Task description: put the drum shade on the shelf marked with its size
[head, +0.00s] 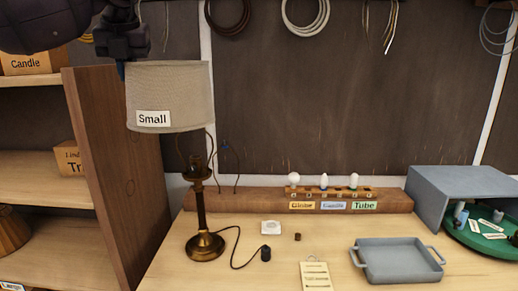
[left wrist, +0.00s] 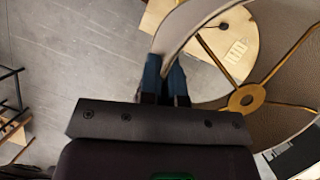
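The drum shade (head: 172,88) is beige, with a white label reading "Small". It is upright above the brass table lamp (head: 201,205), whose socket and part of the wire harp show below it. My left gripper (head: 122,68) is at the shade's upper left rim. In the left wrist view its blue fingers (left wrist: 165,85) are closed on the rim of the shade (left wrist: 290,60), with the brass spider ring inside. The wooden shelf unit (head: 30,180) stands at the left; a tag at its lower left is cut off and unreadable. My right gripper is out of view.
The shelf unit's tall side panel (head: 105,170) stands between shade and shelves. Boxes (head: 32,62) sit on the upper shelves, and a brown shade (head: 12,230) lower down. The bench holds a grey tray (head: 397,260), a bulb rack (head: 330,192) and a cord.

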